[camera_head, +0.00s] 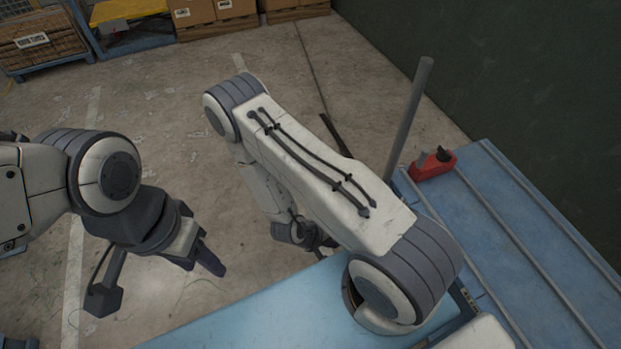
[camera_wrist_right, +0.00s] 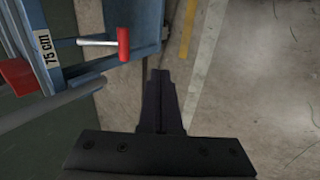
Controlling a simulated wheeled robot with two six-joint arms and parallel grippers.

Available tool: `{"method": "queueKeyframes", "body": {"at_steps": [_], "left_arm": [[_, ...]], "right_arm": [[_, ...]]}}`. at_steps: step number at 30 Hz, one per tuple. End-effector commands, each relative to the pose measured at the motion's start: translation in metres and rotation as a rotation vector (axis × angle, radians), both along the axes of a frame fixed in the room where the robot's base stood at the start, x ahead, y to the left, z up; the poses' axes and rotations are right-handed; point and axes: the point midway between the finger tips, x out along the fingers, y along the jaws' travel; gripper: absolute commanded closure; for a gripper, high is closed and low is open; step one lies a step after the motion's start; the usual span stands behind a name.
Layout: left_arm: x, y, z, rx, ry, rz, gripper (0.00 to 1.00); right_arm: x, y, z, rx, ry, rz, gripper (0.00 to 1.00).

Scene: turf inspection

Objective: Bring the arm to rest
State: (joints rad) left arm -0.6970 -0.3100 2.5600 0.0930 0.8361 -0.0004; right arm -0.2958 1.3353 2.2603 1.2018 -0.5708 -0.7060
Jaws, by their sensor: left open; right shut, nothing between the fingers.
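My right arm (camera_head: 315,165) is white and grey and reaches out over the blue surface and the floor in the head view. Its gripper is mostly hidden behind the arm there. In the right wrist view my right gripper (camera_wrist_right: 160,77) is shut and empty, with its dark fingers above the concrete floor. My left gripper (camera_head: 208,262) is open and empty, held over the floor at the left of the head view.
A blue cart bed (camera_head: 500,205) carries a red object (camera_head: 432,164) beside an upright grey post (camera_head: 408,115). The right wrist view shows a red-handled tool (camera_wrist_right: 123,45) and a "75 cm" label (camera_wrist_right: 46,47). Boxes (camera_head: 215,10) stand at the back. The middle floor is clear.

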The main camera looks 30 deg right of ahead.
Motion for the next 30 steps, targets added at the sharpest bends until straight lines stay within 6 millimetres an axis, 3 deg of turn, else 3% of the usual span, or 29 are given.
{"method": "queueKeyframes", "body": {"at_steps": [7, 11, 15, 20, 24, 27, 30], "left_arm": [[0.000, 0.000, 0.002, 0.000, 0.000, 0.000, 0.50], [0.000, 0.000, 0.008, 0.000, 0.000, 0.000, 0.50], [0.000, 0.000, 0.019, 0.000, 0.000, 0.000, 0.50], [0.000, 0.000, 0.030, 0.000, 0.000, 0.000, 0.50], [0.000, 0.000, 0.040, 0.000, 0.000, 0.000, 0.50], [0.000, 0.000, 0.047, 0.000, 0.000, 0.000, 0.50], [0.000, 0.000, 0.054, 0.000, 0.000, 0.000, 0.50]], "right_arm": [[0.005, 0.005, 0.004, 0.018, -0.009, 0.004, 1.00], [0.031, 0.038, 0.026, 0.126, -0.050, 0.024, 1.00], [0.064, 0.104, 0.080, 0.333, -0.096, 0.084, 1.00], [0.074, 0.176, 0.160, 0.551, -0.091, 0.190, 1.00], [0.058, 0.220, 0.235, 0.685, -0.049, 0.304, 1.00], [0.036, 0.237, 0.287, 0.743, -0.007, 0.391, 1.00], [0.010, 0.242, 0.335, 0.767, 0.037, 0.482, 1.00]]}}
